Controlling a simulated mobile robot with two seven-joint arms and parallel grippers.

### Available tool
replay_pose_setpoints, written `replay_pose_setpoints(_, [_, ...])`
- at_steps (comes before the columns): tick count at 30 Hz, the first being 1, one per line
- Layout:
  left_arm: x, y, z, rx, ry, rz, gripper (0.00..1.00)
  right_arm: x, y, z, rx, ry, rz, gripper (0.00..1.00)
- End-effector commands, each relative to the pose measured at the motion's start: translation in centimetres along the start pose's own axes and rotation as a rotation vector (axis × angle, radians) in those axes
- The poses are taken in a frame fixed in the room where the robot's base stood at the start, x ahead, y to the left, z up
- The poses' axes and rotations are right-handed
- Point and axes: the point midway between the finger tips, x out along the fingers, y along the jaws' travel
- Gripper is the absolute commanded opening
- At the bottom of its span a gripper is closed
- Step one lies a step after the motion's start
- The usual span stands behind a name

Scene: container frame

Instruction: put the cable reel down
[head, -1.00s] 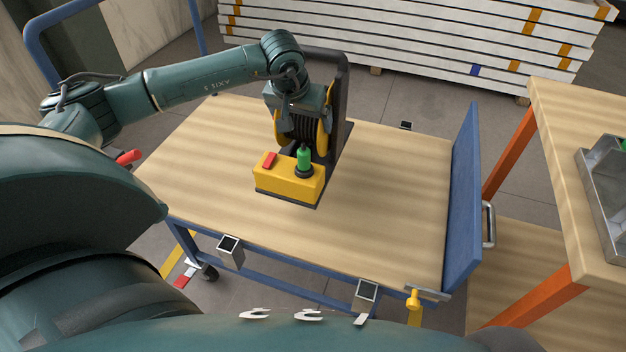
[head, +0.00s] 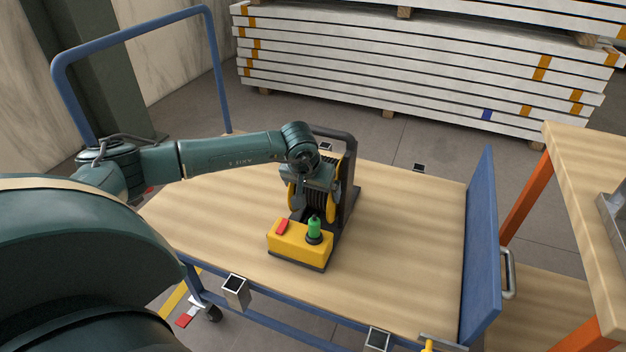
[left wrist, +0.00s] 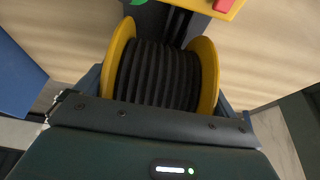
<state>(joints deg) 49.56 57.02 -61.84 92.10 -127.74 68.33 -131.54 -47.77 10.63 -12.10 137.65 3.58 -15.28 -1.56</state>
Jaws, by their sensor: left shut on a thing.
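The cable reel (head: 297,243) has a dark frame with a tall handle, yellow flanges with black cable between, and a yellow front box with a red switch and a green part. It is upright over the wooden top of the blue cart (head: 405,240), with its base at or very close to the wood; I cannot tell full contact. My left gripper (head: 316,180) reaches it from the left and above and is shut on it at the drum. The left wrist view shows the wound cable (left wrist: 158,78) close in front of the gripper; the fingertips are mostly hidden. My right gripper is not in view.
A blue end panel (head: 481,250) stands at the cart's right edge, and a blue push handle (head: 135,40) rises at the far left. A wooden workbench (head: 585,190) with orange legs is beyond the panel. Stacked white boards (head: 400,75) lie behind. The cart top is clear around the reel.

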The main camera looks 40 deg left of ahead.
Motion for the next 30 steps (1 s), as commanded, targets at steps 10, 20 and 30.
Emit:
replay_pose_setpoints(10, [0.3, 0.0, 0.1, 0.0, 0.002, 0.001, 1.0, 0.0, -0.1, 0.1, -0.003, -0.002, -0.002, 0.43])
replay_pose_setpoints(20, [-0.9, 0.0, 0.0, 0.0, 0.004, 0.001, 1.0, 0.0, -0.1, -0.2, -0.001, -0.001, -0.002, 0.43])
replay_pose_setpoints(30, [-7.8, 0.0, -0.1, 0.001, 0.006, 0.001, 1.0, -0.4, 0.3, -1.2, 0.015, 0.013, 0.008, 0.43])
